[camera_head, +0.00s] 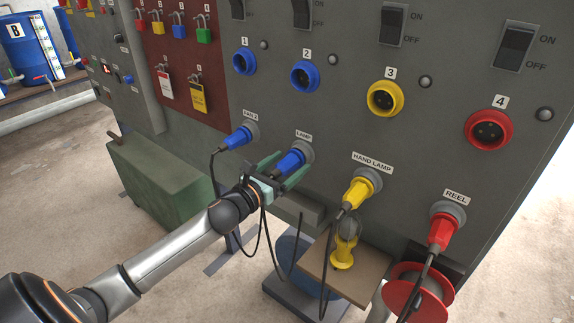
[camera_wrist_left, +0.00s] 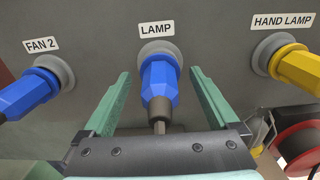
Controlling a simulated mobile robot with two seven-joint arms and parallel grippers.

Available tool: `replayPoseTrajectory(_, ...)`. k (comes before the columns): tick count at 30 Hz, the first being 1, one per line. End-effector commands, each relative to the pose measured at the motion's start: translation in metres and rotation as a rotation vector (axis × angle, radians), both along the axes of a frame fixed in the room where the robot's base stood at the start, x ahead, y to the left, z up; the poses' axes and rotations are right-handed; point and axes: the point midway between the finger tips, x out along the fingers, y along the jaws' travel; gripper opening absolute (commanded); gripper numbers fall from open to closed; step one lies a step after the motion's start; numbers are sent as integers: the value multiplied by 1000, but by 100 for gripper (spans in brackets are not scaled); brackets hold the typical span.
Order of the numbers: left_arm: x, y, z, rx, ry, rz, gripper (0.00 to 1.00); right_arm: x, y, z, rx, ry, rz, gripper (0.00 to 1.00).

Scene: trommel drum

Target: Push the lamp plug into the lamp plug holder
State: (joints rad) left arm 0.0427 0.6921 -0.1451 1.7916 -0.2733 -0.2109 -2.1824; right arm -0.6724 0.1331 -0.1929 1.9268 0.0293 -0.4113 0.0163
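The blue lamp plug (camera_head: 289,162) sits at the grey round lamp plug holder (camera_head: 304,150), under the LAMP label. In the left wrist view the blue lamp plug (camera_wrist_left: 160,82) points into the grey ring of the holder (camera_wrist_left: 158,47); how deep it sits cannot be told. My left gripper (camera_head: 284,168) is at the plug, with its green fingers on either side. In the left wrist view my left gripper (camera_wrist_left: 160,80) is open, with a gap between each finger and the plug. The plug's dark cable end is close to the gripper's palm. My right gripper is not in view.
The blue FAN 2 plug (camera_head: 237,138) is to the left, and the yellow hand lamp plug (camera_head: 358,191) and red reel plug (camera_head: 441,231) are to the right. Numbered sockets and switches are above. Black cables hang below; a green box (camera_head: 160,180) stands lower left.

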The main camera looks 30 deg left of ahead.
Motion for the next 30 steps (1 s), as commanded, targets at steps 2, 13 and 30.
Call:
replayPoseTrajectory(2,0,0,0,0,1,0,100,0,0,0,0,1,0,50)
replayPoseTrajectory(13,-6,1,-3,0,4,1,100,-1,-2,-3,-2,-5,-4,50)
replayPoseTrajectory(30,-87,6,-2,-1,4,-1,100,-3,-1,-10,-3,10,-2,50)
